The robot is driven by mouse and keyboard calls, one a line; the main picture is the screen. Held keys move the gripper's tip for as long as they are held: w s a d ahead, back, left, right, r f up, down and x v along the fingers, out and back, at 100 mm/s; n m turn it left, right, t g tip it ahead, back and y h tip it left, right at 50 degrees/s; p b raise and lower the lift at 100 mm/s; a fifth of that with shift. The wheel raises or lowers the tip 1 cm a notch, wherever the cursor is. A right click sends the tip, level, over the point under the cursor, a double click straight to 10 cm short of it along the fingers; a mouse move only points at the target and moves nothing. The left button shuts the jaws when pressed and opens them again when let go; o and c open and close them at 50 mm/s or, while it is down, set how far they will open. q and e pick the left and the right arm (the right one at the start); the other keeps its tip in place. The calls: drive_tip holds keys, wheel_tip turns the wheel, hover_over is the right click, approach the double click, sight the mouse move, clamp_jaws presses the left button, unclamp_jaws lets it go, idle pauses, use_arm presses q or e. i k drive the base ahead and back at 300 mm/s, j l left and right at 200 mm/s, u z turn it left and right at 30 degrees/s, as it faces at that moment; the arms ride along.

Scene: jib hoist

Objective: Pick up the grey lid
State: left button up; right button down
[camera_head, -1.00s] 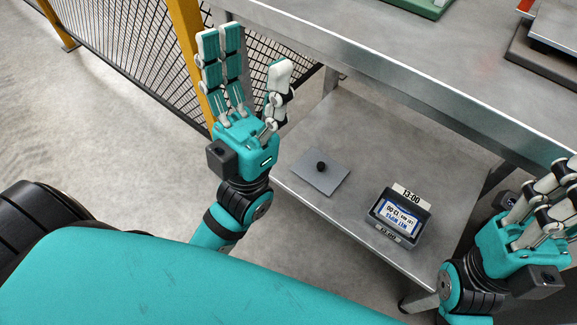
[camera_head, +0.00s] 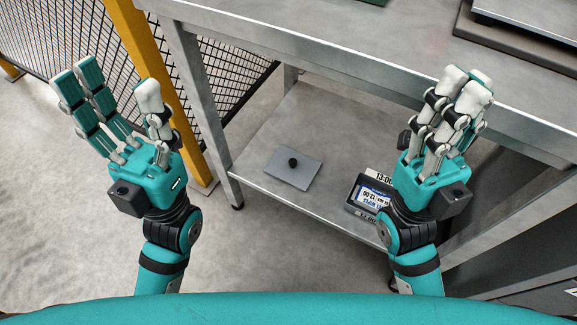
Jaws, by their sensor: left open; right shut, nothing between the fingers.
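My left gripper (camera_head: 121,104) is open and empty, to the left of the lid and outside the shelf. My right gripper (camera_head: 450,108) is shut and empty, to the right of the lid. It hides part of a dark box (camera_head: 366,194) with a blue-and-white label. Neither gripper touches the lid.
The metal table's upper top (camera_head: 380,50) overhangs the back of the lower shelf (camera_head: 255,168). A yellow post (camera_head: 160,75) and black mesh fence (camera_head: 225,75) stand at the left. Bare shelf surrounds the lid. A dark-based metal plate sits at the upper right.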

sight(293, 167)
drive_tip(key=j+z, duration=0.5)
drive_tip(key=k+j+z, duration=0.1)
drive_tip(key=j+z, duration=0.4)
drive_tip(key=k+j+z, duration=0.2)
drive_tip(key=z, duration=0.3)
drive_tip(key=j, duration=0.15)
